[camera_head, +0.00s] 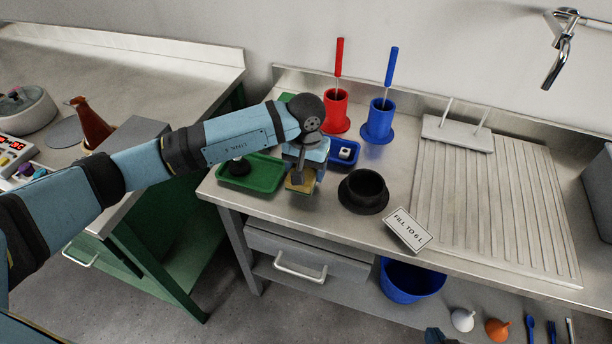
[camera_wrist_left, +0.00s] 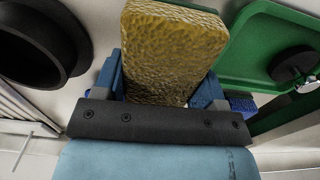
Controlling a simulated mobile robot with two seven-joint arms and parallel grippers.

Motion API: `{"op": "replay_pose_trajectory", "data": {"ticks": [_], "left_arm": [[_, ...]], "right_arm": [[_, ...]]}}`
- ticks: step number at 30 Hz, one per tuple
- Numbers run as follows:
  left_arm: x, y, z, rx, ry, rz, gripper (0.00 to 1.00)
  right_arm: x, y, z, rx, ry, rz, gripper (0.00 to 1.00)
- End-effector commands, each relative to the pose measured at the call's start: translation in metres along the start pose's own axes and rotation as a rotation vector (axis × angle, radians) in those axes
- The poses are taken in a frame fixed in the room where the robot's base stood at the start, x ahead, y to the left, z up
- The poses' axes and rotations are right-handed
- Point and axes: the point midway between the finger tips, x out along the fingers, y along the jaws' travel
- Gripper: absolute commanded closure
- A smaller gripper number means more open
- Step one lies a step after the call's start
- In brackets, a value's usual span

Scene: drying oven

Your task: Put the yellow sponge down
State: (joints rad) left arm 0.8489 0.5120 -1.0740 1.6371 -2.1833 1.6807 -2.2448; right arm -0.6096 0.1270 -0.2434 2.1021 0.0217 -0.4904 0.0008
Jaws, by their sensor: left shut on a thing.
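The yellow sponge (camera_head: 301,186) is between the fingers of my left gripper (camera_head: 303,176), over the front edge area of the metal worktop. The sponge (camera_wrist_left: 172,50) also shows in the left wrist view, with a finger of my left gripper (camera_wrist_left: 163,85) on each side of it. Whether its underside touches the worktop cannot be told. A green tray (camera_head: 262,180) lies just left of the gripper. A small part of what looks like my right gripper (camera_head: 438,337) shows at the bottom edge; its fingers cannot be made out.
A black round collar (camera_head: 364,190) stands right of the sponge. A blue tray (camera_head: 345,162) with a small white item is behind. Red (camera_head: 336,112) and blue (camera_head: 379,120) holders stand at the back. A "FILL TO 6 L" sign (camera_head: 408,230) and ribbed drainboard (camera_head: 490,205) are to the right.

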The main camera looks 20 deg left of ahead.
Motion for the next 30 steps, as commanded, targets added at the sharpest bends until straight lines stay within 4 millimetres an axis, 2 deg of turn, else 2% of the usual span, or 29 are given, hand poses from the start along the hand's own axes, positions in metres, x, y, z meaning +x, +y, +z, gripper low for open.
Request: {"op": "replay_pose_trajectory", "data": {"ticks": [1, 5, 17, 18, 20, 21, 30], "left_arm": [[0.011, 0.0, 0.001, -0.001, -0.004, 0.0, 0.57], [0.027, 0.0, 0.001, 0.0, -0.002, 0.0, 0.57], [0.034, 0.0, 0.0, 0.0, 0.0, 0.0, 0.57], [0.032, 0.0, 0.0, 0.0, 0.0, 0.0, 0.26], [0.032, 0.0, 0.0, 0.0, -0.001, 0.0, 0.12], [0.032, 0.0, 0.0, 0.0, -0.001, 0.0, 0.1], [0.028, 0.0, 0.0, 0.0, -0.001, 0.0, 0.1]], "right_arm": [[0.0, 0.0, 0.001, 0.0, 0.0, 0.0, 1.0], [0.0, 0.0, 0.001, -0.001, 0.0, 0.0, 1.0], [0.003, 0.0, 0.005, -0.004, 0.003, -0.001, 1.0], [0.002, 0.0, 0.003, -0.004, 0.003, -0.001, 1.0], [0.001, -0.001, 0.002, -0.004, 0.004, -0.001, 1.0], [0.001, -0.001, 0.002, -0.004, 0.004, -0.001, 1.0], [-0.001, -0.001, -0.002, -0.004, 0.005, -0.002, 1.0]]}}
